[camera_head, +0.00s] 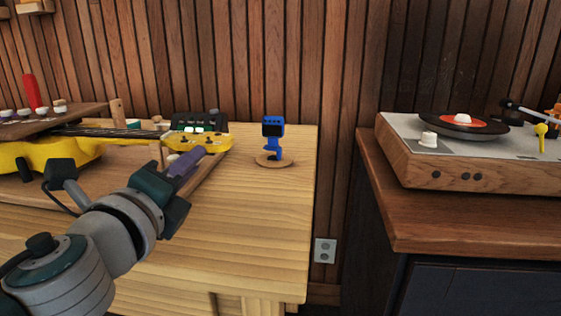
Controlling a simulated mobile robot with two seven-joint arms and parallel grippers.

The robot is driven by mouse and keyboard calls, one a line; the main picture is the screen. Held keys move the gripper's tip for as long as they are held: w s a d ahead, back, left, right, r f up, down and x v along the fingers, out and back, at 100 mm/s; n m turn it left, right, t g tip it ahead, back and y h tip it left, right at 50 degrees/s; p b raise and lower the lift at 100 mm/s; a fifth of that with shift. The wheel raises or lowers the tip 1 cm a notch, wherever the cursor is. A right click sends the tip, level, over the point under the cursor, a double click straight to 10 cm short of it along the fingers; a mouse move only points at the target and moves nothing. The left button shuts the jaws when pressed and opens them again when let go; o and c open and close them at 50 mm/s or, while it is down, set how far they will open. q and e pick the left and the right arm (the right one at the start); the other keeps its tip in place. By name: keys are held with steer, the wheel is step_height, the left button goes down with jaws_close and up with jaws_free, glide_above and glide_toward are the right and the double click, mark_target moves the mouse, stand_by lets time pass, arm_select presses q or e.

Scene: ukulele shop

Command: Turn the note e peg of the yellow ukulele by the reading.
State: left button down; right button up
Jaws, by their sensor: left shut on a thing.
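The yellow ukulele (38,156) lies on its back on the wooden table at the left, its neck pointing right. Its yellow headstock (212,143) has light pegs along its edges. My left gripper (198,156) reaches in from the lower left to the near side of the headstock. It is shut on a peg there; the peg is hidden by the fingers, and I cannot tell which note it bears. A blue tuner (272,130) with a dark screen stands upright on a round wooden base to the right of the headstock. Its reading is too small to make out. My right gripper is not in view.
The wooden table (250,225) is clear in front of the tuner. A dark device with several light buttons (197,122) sits behind the headstock. A turntable (450,150) stands on a separate cabinet at the right, across a gap.

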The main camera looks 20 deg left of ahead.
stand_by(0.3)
arm_select(q)
steer(key=c, duration=1)
jaws_free()
steer(key=shift+c, duration=0.2)
steer(key=b+v, duration=0.1)
steer(key=v, duration=0.7)
steer(key=shift+s+f, duration=0.15)
steer(key=shift+s, duration=0.1)
steer(key=shift+s+d, duration=0.15)
steer(key=shift+s, duration=0.55)
